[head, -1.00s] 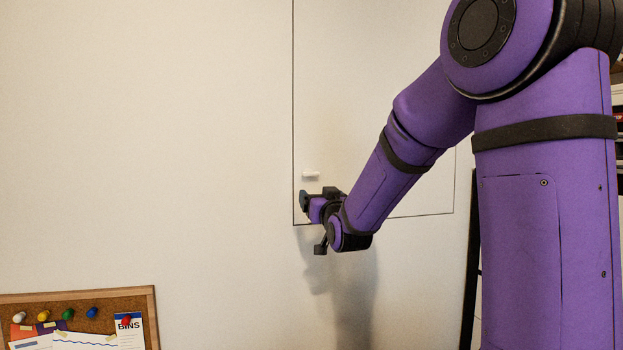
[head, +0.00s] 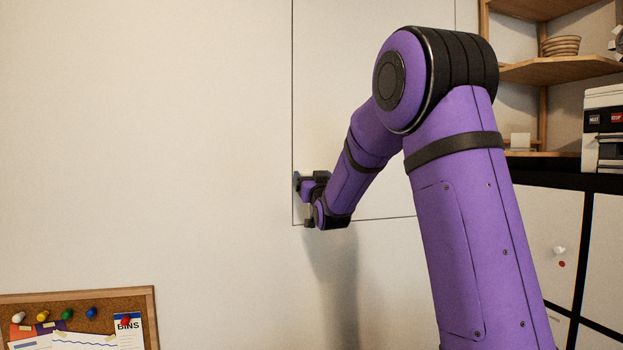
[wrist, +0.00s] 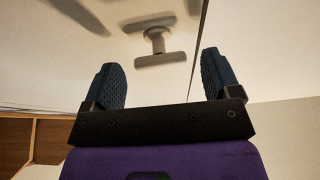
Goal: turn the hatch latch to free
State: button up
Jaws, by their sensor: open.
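The hatch (head: 345,60) is a pale wall panel outlined by a thin dark seam. In the wrist view, the hatch latch (wrist: 161,59) is a pale bar on a short round stem, standing out from the panel near the seam. The bar lies roughly crosswise in that view, in line with the gap between my fingers. My gripper (wrist: 161,66) is open, with one dark ribbed finger on each side of the bar; no contact shows. In the head view my gripper (head: 298,182) is at the hatch's lower left corner and the latch is hidden behind it.
A cork board (head: 140,296) with pins and papers is at the lower left. Wooden shelves (head: 560,68) with bowls, a printer-like machine (head: 605,125) and pale cabinet doors (head: 548,225) are at the right. The wall left of the hatch is clear.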

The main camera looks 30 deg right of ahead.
jog(key=shift+w+d+r, duration=0.15)
jog(key=shift+w, duration=0.25)
jog(key=c, duration=0.9)
